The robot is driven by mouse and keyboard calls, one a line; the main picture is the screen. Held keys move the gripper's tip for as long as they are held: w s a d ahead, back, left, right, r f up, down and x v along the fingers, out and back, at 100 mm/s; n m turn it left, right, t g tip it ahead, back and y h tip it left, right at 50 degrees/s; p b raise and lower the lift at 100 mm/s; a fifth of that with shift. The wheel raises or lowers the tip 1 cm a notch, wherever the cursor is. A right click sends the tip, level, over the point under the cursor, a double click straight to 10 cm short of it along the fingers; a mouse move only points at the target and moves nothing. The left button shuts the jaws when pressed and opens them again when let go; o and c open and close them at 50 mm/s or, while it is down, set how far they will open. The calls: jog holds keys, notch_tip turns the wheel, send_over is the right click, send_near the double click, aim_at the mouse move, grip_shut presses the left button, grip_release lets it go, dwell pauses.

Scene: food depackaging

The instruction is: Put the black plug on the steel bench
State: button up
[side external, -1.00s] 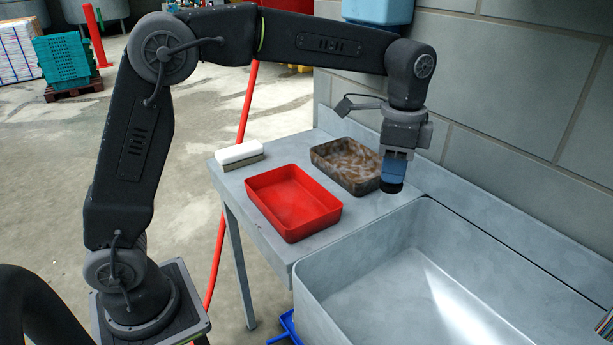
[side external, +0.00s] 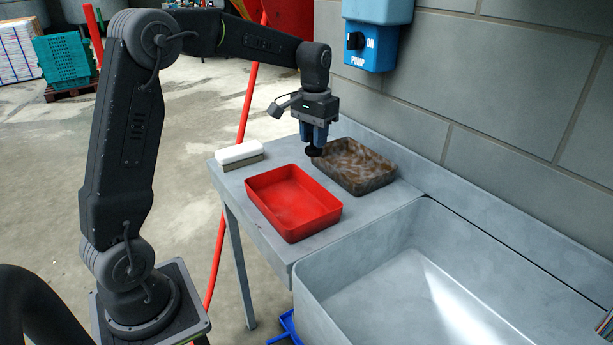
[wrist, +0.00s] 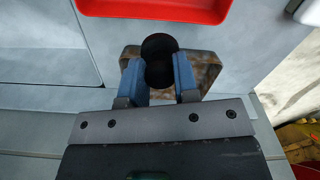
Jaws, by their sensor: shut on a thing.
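My gripper (side external: 315,143) is shut on the black plug (side external: 313,151), a small dark round piece between the blue fingertips. In the wrist view the plug (wrist: 159,52) shows as a black disc between the fingers, with part of the brown tray behind it. In the side view the plug hangs at the left end of the brown tray. I cannot tell its exact height above the bench. The steel bench (side external: 241,192) is the grey tabletop under the trays.
A red tray (side external: 292,203) and a mottled brown tray (side external: 378,181) stand on the bench. A white-topped brush or block (side external: 240,153) lies at the back left. A deep steel sink (side external: 400,285) adjoins on the right. A blue pump switch box (side external: 370,45) is on the wall.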

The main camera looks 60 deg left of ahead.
jog(key=shift+d+f, duration=0.1)
jog(key=shift+f, duration=0.4)
jog(key=w+d+f, duration=0.2)
jog(key=d, duration=0.1)
jog(key=w+d+f, duration=0.2)
jog(key=d+f, duration=0.1)
jog(key=w+d+f, duration=0.2)
jog(key=d, duration=0.2)
jog(key=shift+f, duration=2.15)
jog(key=o, duration=0.9)
jog(key=shift+f, duration=0.1)
